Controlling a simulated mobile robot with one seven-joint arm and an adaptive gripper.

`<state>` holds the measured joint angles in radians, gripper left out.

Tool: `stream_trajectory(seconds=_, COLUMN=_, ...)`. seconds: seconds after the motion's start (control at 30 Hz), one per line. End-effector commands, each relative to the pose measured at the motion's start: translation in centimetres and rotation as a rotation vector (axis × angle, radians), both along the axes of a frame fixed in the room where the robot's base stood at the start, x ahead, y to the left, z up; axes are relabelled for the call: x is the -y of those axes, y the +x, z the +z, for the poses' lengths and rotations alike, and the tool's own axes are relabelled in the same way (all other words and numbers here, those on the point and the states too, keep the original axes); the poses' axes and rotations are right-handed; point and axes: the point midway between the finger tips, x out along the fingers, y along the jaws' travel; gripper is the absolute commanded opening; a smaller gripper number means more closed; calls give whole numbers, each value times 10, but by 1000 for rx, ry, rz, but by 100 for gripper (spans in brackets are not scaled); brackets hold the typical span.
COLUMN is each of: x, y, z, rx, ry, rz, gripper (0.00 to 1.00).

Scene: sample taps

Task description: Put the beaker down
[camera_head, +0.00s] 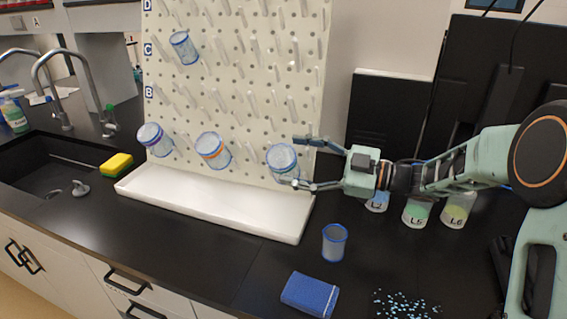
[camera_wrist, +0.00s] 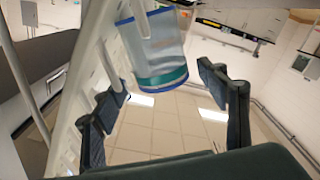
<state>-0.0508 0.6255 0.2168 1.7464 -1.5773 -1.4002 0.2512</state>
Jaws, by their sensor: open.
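A clear beaker with a blue rim (camera_head: 280,158) hangs tilted on the lower right of the white pegboard, above the drip tray. My gripper (camera_head: 298,163) reaches in from the right, its fingers spread above and below the beaker's right side. In the wrist view, the beaker (camera_wrist: 155,48) is ahead between the open fingers (camera_wrist: 162,75), with a teal band near its lower end. I cannot tell whether a finger touches it. The peg behind the beaker is mostly hidden.
The pegboard (camera_head: 225,70) holds several more beakers. The white tray (camera_head: 220,203) lies below it. A blue-rimmed cup (camera_head: 334,243), a blue sponge or box (camera_head: 309,294) and scattered blue bits (camera_head: 405,304) lie on the black counter. Labelled beakers (camera_head: 417,212) stand under my arm. The sink (camera_head: 60,165) is left.

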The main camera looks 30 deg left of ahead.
Motion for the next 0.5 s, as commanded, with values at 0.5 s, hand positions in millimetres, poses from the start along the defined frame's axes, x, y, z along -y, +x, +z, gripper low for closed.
stream_trajectory(seconds=0.5, x=-35, y=-6, z=0, rx=1, ry=0, rz=0, gripper=62)
